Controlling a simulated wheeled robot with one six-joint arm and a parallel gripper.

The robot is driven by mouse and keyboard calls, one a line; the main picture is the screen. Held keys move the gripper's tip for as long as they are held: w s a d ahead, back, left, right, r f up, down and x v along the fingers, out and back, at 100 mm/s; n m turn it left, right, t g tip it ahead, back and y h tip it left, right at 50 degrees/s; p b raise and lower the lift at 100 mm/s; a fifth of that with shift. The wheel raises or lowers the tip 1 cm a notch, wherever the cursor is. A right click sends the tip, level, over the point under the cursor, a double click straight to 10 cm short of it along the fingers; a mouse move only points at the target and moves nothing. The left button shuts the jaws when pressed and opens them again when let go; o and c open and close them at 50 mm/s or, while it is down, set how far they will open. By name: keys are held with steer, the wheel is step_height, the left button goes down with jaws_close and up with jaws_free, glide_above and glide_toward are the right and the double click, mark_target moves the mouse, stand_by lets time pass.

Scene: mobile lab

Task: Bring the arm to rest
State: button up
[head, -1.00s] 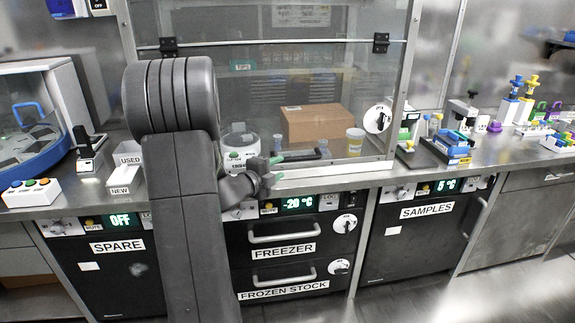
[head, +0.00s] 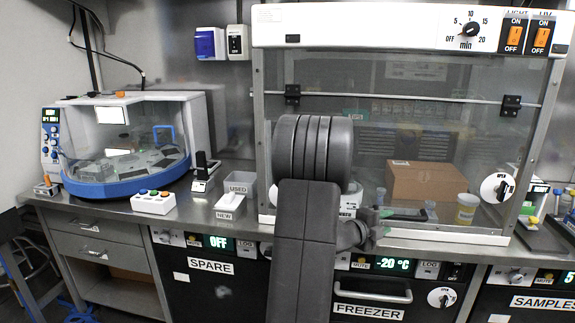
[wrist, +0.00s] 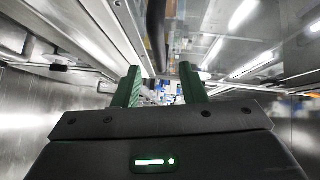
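My gripper (wrist: 160,88) shows in the wrist view with two green fingers spread apart and nothing between them. In the head view my gripper (head: 384,216) is small and partly hidden behind my grey arm, in front of the glass-fronted hood (head: 405,150) and above the bench edge. The arm stands folded in the middle of the head view, with a thick rounded joint on top. I cannot tell whether the gripper touches the bench or the hood.
A blue and white round machine (head: 125,165) stands on the bench at the left. A cardboard box (head: 425,182) is in the hood. The SPARE (head: 212,285) and FREEZER (head: 370,305) units sit under the bench.

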mark_target(398, 219)
steer(key=x, duration=0.8)
steer(key=shift+d+p, duration=0.3)
steer(key=shift+p, duration=0.05)
steer(key=shift+a+f, duration=0.1)
steer(key=shift+a, duration=0.1)
